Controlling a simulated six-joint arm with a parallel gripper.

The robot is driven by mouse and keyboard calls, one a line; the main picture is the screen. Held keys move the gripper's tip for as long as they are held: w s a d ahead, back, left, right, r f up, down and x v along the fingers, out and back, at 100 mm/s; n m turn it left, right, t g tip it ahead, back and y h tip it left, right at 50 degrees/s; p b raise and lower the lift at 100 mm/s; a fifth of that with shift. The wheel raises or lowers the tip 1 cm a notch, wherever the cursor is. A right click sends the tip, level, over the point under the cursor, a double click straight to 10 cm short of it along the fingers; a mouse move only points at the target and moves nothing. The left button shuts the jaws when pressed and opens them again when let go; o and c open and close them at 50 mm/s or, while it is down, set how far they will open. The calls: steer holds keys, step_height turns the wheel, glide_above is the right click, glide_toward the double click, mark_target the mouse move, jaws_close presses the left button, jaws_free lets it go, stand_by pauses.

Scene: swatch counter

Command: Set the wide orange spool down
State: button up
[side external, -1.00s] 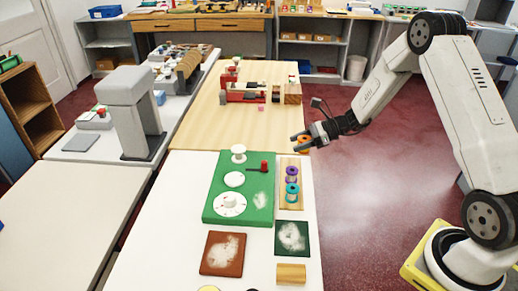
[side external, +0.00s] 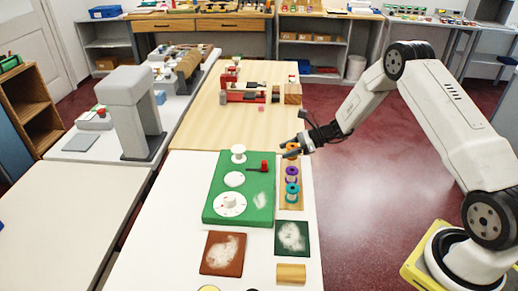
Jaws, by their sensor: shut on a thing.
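My gripper (side external: 290,150) is shut on the orange spool (side external: 292,146); the fingers hide part of it. The spool is at the far end of a narrow wooden rack (side external: 291,206). I cannot tell whether it touches the rack. A purple spool (side external: 292,174) and a teal spool (side external: 292,191) stand upright on the rack, nearer the camera than the orange one.
A green board (side external: 252,213) with white discs and a red-knobbed piece (side external: 262,166) lies left of the rack. A dark green swatch (side external: 292,238), a brown swatch (side external: 222,253) and a wooden block (side external: 291,273) lie in front. Red clamp-like items (side external: 243,96) stand farther back.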

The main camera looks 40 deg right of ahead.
steer(key=shift+f, duration=1.55)
steer(key=shift+f, duration=0.1)
steer(key=o, duration=1.2)
steer(key=shift+o, duration=0.2)
steer(key=v, duration=1.2)
